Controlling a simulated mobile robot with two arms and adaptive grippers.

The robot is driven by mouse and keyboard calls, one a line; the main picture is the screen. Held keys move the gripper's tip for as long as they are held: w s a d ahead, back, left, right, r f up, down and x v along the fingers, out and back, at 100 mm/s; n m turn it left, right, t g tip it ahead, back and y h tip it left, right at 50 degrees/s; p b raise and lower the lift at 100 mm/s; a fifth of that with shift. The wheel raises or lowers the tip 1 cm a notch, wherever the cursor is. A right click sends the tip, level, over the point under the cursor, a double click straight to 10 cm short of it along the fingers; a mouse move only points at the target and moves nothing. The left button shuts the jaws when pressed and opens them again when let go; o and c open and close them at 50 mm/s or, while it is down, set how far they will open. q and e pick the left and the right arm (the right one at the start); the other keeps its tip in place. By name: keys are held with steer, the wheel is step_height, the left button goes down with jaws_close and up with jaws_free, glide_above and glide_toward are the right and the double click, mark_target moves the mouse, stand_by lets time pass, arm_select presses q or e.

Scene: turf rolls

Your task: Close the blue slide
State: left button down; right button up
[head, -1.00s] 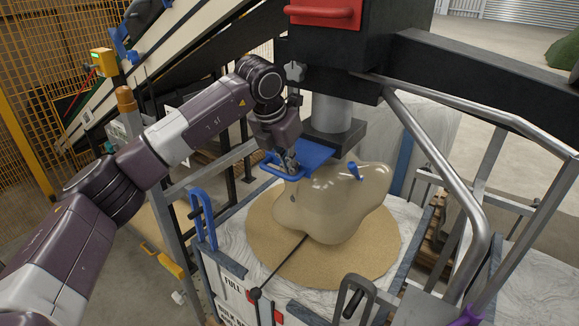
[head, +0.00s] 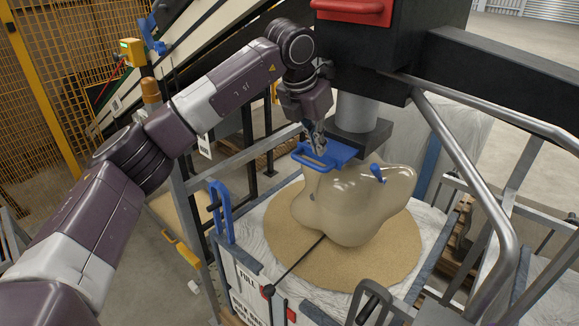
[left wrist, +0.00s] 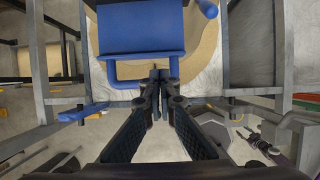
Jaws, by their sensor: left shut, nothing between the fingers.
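The blue slide (head: 340,154) is a flat plate with a looped handle (head: 296,153). It sticks out from under the black block (head: 362,140) below the spout, above a glossy beige mass (head: 345,205). In the left wrist view, the slide's plate (left wrist: 140,28) fills the upper middle and its handle bar (left wrist: 130,83) lies below. My left gripper (head: 318,150) is shut and empty, pointing down at the handle. In the left wrist view, its fingertips (left wrist: 160,76) overlap the right part of the handle; contact cannot be told. My right gripper is not in view.
The beige mass stands on a round sandy patch (head: 285,230) in a white-lined container. Blue clips (head: 221,212) and a grey metal frame (head: 480,185) surround it. A black machine body with a red handle (head: 350,8) hangs above. A conveyor (head: 190,55) slopes behind my left arm.

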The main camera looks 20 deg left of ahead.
arm_select(q)
steer(key=s+a, duration=0.4)
steer(key=s, duration=0.7)
steer(key=t+h+b, duration=0.2)
steer(key=t, duration=0.3)
glide_toward(322, 161)
steer(key=p+x, duration=0.3)
steer(key=x, duration=0.1)
steer(key=shift+w+d+f, duration=0.15)
steer(key=shift+w, duration=0.2)
steer(key=shift+w+d+f, duration=0.15)
steer(key=shift+w+f, duration=0.2)
steer(key=shift+f, duration=0.1)
steer(key=w+d, duration=0.1)
steer(key=w, duration=0.1)
steer(key=w+d+b, duration=0.1)
steer(key=w, duration=0.2)
steer(key=w+d, duration=0.1)
steer(key=w, duration=0.1)
steer(key=shift+w+b, duration=0.35)
steer(key=shift+b, duration=0.05)
steer(key=shift+a+r, duration=0.15)
steer(key=shift+r, duration=0.1)
